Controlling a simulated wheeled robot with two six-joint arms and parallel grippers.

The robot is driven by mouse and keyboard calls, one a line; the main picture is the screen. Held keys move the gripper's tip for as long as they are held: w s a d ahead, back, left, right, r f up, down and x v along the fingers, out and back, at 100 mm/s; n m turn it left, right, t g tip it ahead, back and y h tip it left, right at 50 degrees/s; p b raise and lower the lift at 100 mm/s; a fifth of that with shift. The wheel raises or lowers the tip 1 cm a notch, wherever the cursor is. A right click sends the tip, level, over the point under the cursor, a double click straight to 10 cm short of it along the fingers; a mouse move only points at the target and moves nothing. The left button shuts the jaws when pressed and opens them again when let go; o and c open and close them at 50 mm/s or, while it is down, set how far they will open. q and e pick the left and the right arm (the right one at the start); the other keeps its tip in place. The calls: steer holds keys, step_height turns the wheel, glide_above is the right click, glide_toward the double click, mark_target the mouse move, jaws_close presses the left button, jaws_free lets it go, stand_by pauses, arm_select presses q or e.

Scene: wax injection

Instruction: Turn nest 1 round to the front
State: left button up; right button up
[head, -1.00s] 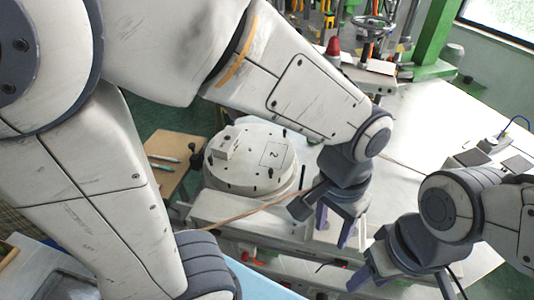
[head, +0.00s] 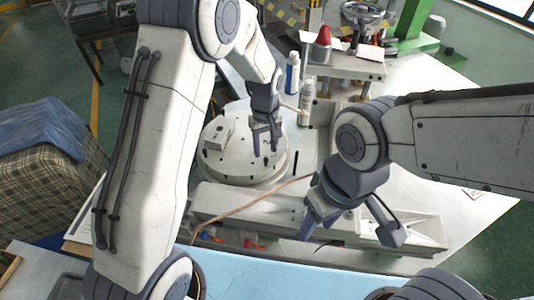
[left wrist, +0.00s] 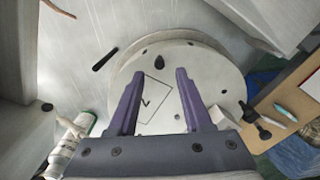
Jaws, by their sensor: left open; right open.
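The round pale turntable (head: 240,168) stands left of centre in the head view, and its disc fills the middle of the left wrist view (left wrist: 205,70). A small white block (head: 217,133) sits on its left part. A printed square (left wrist: 153,93) with a mark I cannot read clearly lies on the disc between my fingers in the left wrist view. Black pegs stick up from the disc, one (left wrist: 159,60) just beyond the fingertips. My left gripper (head: 265,148) is open and empty, pointing down over the disc. My right gripper (head: 350,230) is open and empty, right of the turntable.
Two bottles (head: 292,73) (head: 307,102) stand behind the turntable. A press with a handwheel (head: 364,14) and a red-topped item (head: 322,42) are at the back. A pale rail (head: 240,205) runs in front. The white tabletop (head: 425,130) at right is largely clear.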

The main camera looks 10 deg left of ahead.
mark_target(266, 156)
arm_select(q)
steer(key=shift+f+p, duration=0.5)
steer(key=shift+f, duration=1.7)
steer(key=shift+d, duration=0.1)
jaws_close()
